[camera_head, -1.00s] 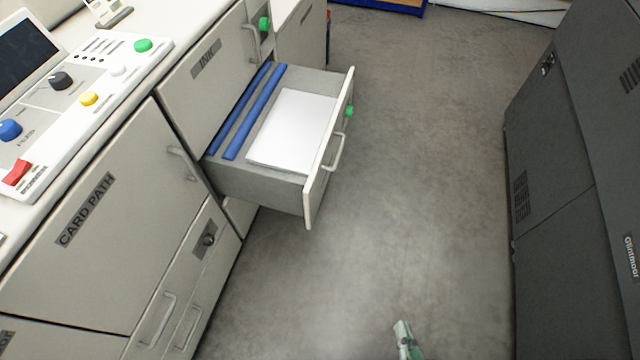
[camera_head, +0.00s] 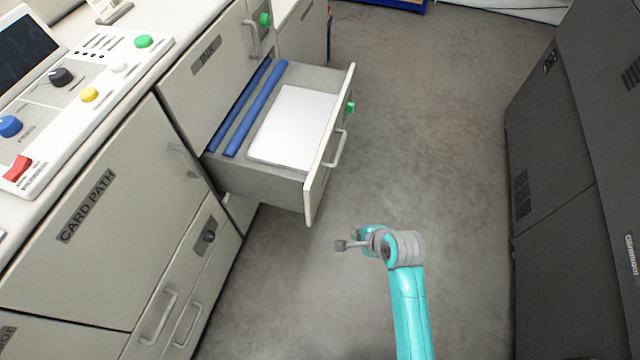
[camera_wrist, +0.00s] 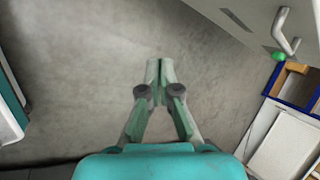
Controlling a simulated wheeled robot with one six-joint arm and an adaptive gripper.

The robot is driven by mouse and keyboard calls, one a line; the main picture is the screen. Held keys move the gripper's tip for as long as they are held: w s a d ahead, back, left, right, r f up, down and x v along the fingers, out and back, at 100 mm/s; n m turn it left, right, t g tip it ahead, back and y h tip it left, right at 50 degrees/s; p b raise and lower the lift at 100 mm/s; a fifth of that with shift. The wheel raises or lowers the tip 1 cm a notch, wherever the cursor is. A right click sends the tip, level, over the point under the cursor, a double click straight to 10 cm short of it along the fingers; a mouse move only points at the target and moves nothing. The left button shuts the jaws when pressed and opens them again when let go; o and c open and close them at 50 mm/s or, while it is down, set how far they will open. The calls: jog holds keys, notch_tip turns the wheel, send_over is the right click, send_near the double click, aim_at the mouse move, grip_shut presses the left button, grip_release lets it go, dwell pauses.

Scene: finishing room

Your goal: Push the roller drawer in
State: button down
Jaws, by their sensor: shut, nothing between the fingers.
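The roller drawer (camera_head: 277,182) stands pulled out from the pale cabinet in the head view. Two blue rollers and a white stack lie inside it. Its front panel (camera_head: 318,188) carries a grey handle (camera_head: 337,152) and a green knob (camera_head: 350,107). My gripper (camera_wrist: 160,70) shows in the wrist view with its fingers together and nothing between them, above the grey floor. In the head view my arm's end is in front of and below the drawer front, apart from it. A pale panel with a handle (camera_wrist: 283,28) is at the wrist view's upper right.
A dark grey machine (camera_head: 560,170) stands on the right. Cabinet doors and a control panel (camera_head: 90,85) line the left. Bare floor (camera_head: 430,130) lies between. A blue-edged crate (camera_wrist: 297,82) shows at the wrist view's right.

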jog(key=w+a+r+m+g+y, duration=0.15)
jog(key=w+r+m+g, duration=0.3)
jog(key=w+r, duration=0.8)
send_near(312, 192)
notch_tip(312, 192, down, 4)
jog(key=d, duration=0.2)
jog(key=shift+w+a+f+m, duration=0.1)
jog(key=shift+a+m, duration=0.05)
jog(key=shift+a, duration=0.45)
jog(key=shift+w+a+f+m, duration=0.1)
jog(key=shift+a+f+m, duration=0.05)
jog(key=shift+a, duration=0.45)
jog(key=shift+w+a+f+m, duration=0.1)
jog(key=shift+a+m, duration=0.05)
jog(key=shift+a, duration=0.45)
